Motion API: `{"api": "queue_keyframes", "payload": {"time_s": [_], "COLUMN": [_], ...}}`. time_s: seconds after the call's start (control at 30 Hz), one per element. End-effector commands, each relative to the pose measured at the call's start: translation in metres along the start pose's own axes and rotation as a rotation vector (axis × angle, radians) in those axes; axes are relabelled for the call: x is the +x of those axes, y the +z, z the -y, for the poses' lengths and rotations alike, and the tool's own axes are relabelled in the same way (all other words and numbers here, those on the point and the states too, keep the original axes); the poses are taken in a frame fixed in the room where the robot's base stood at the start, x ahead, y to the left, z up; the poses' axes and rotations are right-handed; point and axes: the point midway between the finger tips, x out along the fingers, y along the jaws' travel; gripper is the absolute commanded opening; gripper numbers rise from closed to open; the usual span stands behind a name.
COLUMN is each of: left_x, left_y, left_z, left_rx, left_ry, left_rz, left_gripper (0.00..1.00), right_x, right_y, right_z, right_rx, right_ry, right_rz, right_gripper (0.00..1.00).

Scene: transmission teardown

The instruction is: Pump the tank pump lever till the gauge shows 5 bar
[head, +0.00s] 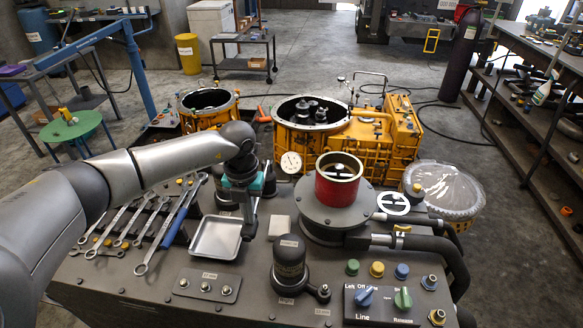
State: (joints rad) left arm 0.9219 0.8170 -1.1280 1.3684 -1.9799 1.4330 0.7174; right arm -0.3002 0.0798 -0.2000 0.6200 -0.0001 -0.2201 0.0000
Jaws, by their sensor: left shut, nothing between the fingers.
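A round white dial gauge (291,162) stands behind the bench unit, left of a red cylinder (338,185) on a round grey base; its reading is too small to make out. A black domed part with a side arm (290,262) stands at the front middle; I cannot tell whether this is the pump or its lever. My left gripper (248,232) points down, shut and empty, between a shallow metal tray and a small pale block (279,226). It hides part of the bench behind it. My right gripper is out of view.
Wrenches (160,225) lie at the left, beside the metal tray (214,256). A white handwheel (393,204), thick black hoses (430,245) and a control box with knobs (383,303) fill the right. Yellow transmission housings (350,140) stand behind.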

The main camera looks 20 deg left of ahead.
Motion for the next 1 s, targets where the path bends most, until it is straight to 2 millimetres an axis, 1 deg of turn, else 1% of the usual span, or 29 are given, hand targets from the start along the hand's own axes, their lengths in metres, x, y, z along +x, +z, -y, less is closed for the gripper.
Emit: {"api": "queue_keyframes", "payload": {"time_s": [0.17, 0.5, 0.7, 0.8, 1.0], "left_x": [-0.015, -0.057, -0.078, -0.081, -0.079], "left_y": [0.001, 0.000, 0.000, 0.000, 0.000], "left_z": [0.000, 0.000, 0.000, 0.000, 0.000], "left_rx": [-0.001, -0.001, -0.001, -0.001, -0.001], "left_ry": [-0.001, 0.000, -0.001, -0.001, -0.001], "left_rz": [0.003, 0.000, -0.001, -0.001, 0.000], "left_gripper": [0.00, 0.00, 0.00, 0.00, 0.00], "right_x": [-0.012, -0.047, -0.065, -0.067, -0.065], "right_y": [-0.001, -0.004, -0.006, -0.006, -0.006], "right_z": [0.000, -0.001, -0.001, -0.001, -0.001], "right_rx": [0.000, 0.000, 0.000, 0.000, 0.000], "right_ry": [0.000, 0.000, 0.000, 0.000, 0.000], "right_rz": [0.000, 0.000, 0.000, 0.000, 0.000], "right_gripper": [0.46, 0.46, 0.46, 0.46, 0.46]}}
